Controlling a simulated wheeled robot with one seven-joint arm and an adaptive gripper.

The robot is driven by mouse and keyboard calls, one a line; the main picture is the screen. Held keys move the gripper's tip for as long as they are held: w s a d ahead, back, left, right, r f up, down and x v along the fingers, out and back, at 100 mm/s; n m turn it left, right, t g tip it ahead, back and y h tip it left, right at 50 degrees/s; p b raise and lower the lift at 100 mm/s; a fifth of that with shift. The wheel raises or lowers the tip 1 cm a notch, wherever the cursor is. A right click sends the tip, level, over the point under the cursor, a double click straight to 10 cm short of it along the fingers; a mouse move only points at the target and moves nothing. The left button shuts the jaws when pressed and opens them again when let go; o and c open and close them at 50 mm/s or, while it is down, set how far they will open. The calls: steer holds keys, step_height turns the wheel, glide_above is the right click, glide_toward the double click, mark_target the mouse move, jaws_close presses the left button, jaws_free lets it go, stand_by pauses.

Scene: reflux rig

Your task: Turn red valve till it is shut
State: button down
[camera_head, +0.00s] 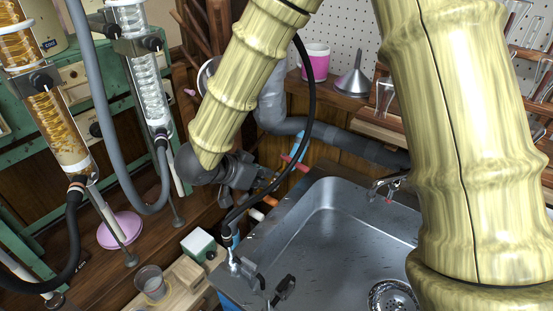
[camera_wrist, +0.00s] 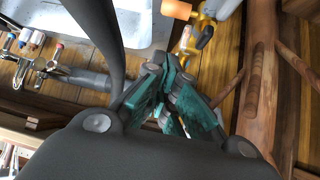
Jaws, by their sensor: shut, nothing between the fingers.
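The red valve handle (camera_head: 295,163) shows in the head view as a short red bar across a light blue pipe (camera_head: 300,145), behind the sink's back left corner. My gripper (camera_head: 272,181) is just left of and below it in that picture. Whether they touch I cannot tell. In the wrist view my gripper (camera_wrist: 168,88) shows its teal-padded fingers together, with nothing held. I cannot make out the red handle there; the fingers may hide it.
A metal sink (camera_head: 335,235) stands right of the gripper. A black hose (camera_head: 308,90) loops close by my arm. A yellow valve (camera_wrist: 204,36) with a dark handle shows beyond the fingers. Glass condensers (camera_head: 147,85) stand left. A grey pipe (camera_head: 345,140) runs behind the sink.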

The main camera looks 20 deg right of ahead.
mark_target(300, 166)
steer(key=d+r+x, duration=0.2)
steer(key=x, duration=1)
steer(key=shift+w, duration=0.5)
steer(key=shift+s+d+r+p, duration=0.15)
steer(key=shift+d+p, duration=0.25)
steer(key=shift+p, duration=0.6)
steer(key=shift+d+p, duration=0.4)
steer(key=shift+p, duration=0.45)
